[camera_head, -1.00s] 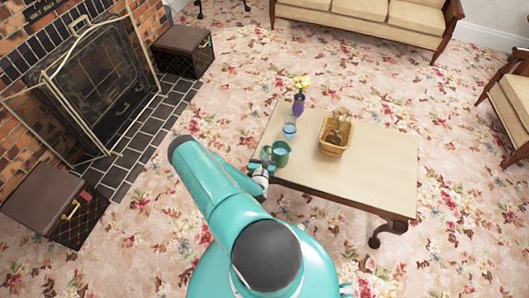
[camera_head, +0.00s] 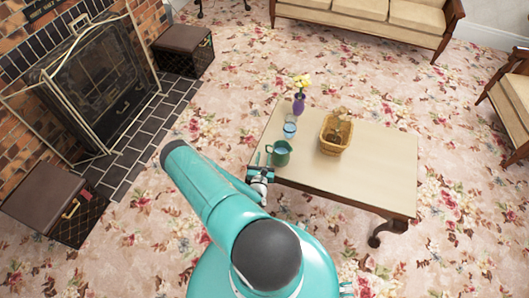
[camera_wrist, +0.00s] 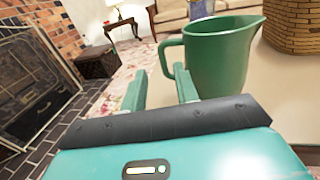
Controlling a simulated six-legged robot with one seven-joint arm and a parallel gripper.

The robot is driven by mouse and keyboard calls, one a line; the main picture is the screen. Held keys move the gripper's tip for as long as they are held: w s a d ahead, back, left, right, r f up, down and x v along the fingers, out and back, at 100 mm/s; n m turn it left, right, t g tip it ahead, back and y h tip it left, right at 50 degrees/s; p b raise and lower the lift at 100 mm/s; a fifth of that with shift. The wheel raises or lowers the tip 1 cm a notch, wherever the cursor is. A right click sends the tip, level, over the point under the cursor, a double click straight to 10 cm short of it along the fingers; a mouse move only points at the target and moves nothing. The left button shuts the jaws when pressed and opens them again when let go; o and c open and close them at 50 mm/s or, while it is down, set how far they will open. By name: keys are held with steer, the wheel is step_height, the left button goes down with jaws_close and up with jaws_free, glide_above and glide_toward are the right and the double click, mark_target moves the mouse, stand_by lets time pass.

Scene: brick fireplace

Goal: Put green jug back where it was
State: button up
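The green jug (camera_head: 280,155) stands upright near the left front corner of the low table (camera_head: 385,170). In the wrist view the jug (camera_wrist: 222,60) fills the upper right, with its handle toward the left and its spout toward the right. My gripper (camera_head: 258,163) is at the table's left edge, just left of and in front of the jug. In the wrist view my gripper (camera_wrist: 158,82) has its two fingers apart with nothing between them. The right finger is close to the jug's handle; I cannot tell whether they touch.
Behind the jug stand a glass with blue contents (camera_head: 290,128) and a purple vase with yellow flowers (camera_head: 299,104). A wicker basket (camera_head: 335,136) stands to its right. The table's right part is bare. A fireplace screen (camera_head: 105,85) and a dark box (camera_head: 50,200) are left.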

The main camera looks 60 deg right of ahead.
steer(key=v, duration=0.8)
steer(key=w+a+r+m+g+y, duration=0.1)
steer(key=w+a+r+m+g, duration=0.25)
steer(key=r, duration=0.55)
steer(key=w+r+m+g, duration=0.3)
steer(key=r+m+g, duration=0.3)
steer(key=r, duration=0.4)
steer(key=w+a+r+m+g+y, duration=0.1)
steer(key=w+a+r+m+g, duration=0.2)
steer(key=r+m, duration=0.5)
steer(key=s+a+r+m+t+y, duration=0.2)
steer(key=a+r+t+y, duration=0.4)
steer(key=a+r, duration=0.8)
steer(key=s+a+r+m+t+y, duration=0.2)
steer(key=a+r+t+y, duration=0.3)
steer(key=a+r, duration=1)
steer(key=y, duration=0.3)
steer(key=shift+s+a+m+t+y, duration=0.3)
steer(key=shift+m+t, duration=0.05)
steer(key=shift+d, duration=0.25)
